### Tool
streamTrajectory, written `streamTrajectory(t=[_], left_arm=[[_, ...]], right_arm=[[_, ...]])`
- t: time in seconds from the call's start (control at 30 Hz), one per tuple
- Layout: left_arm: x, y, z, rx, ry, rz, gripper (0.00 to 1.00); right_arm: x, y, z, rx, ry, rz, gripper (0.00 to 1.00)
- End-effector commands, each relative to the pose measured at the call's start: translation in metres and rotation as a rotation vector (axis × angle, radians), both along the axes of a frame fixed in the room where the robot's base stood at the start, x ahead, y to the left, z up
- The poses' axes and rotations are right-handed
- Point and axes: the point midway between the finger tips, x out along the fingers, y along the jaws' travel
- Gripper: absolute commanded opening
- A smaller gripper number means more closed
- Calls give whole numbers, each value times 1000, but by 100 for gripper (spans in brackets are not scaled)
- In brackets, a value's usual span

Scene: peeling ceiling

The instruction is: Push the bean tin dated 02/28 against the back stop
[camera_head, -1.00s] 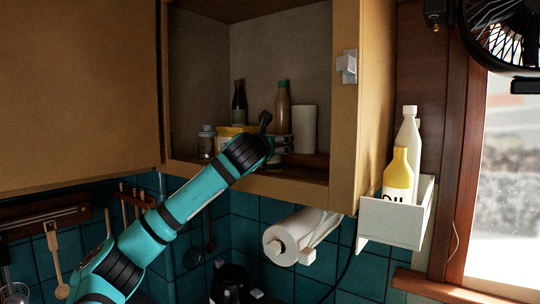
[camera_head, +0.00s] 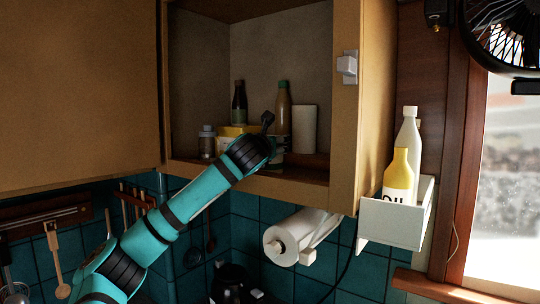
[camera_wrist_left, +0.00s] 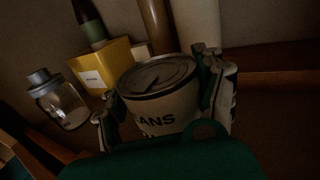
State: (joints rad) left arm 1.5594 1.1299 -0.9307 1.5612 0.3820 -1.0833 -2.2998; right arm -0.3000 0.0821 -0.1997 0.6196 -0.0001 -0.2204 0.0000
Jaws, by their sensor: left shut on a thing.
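A pale bean tin (camera_wrist_left: 160,105) with a grey metal lid and dark letters reading "ANS" stands in the open cupboard, seen in the left wrist view. My left gripper (camera_wrist_left: 166,112) is shut on it, one finger on each side. No date can be read on the tin. In the head view my left gripper (camera_head: 276,154) is inside the cupboard, largely hidden behind my own wrist. A reddish wooden strip (camera_wrist_left: 275,65) runs to the right of the tin; I cannot tell if it is the back stop. My right gripper is out of view.
Behind the tin are a yellow box (camera_wrist_left: 100,70), a dark bottle (camera_head: 239,103), a brown bottle (camera_head: 283,100) and a white cylinder (camera_head: 305,130). A glass jar (camera_wrist_left: 60,104) stands to the left. The cupboard's side wall (camera_head: 345,120) bounds the right.

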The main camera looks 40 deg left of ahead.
Motion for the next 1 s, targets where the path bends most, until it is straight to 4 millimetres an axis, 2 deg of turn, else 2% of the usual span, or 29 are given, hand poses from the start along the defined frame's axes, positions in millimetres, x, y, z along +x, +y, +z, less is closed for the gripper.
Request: streamTrajectory(t=[1.0], left_arm=[[47,-56,2,-1,0,-4,31]], right_arm=[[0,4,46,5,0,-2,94]])
